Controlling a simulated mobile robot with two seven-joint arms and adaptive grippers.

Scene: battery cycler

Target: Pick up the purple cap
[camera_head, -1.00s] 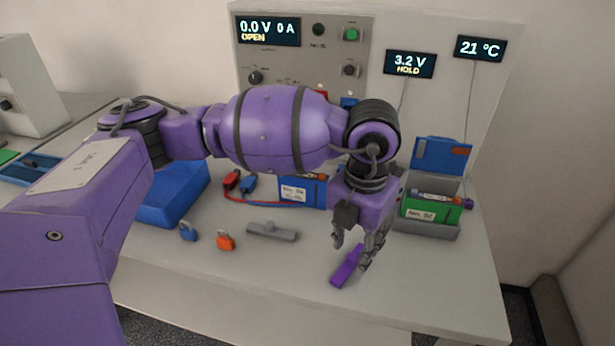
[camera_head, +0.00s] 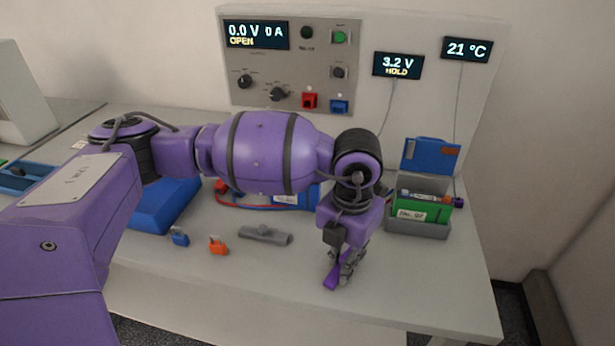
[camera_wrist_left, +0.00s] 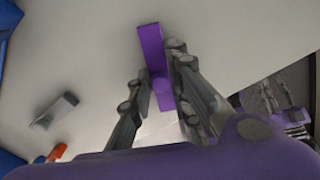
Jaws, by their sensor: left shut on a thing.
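The purple cap (camera_head: 331,283) is a flat purple bar near the front of the bench, right of the middle. In the left wrist view the cap (camera_wrist_left: 152,45) runs lengthwise between the two fingers, with a rounded knob on it. My left gripper (camera_head: 340,275) points down over the cap and is shut on it. The fingers hide much of the cap in the head view. I cannot tell whether the cap touches the bench.
A grey bar with a knob (camera_head: 265,235), an orange padlock (camera_head: 218,245) and a blue padlock (camera_head: 179,237) lie to the left. A grey box (camera_head: 419,228) with a green battery stands behind on the right. The bench's front right is clear.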

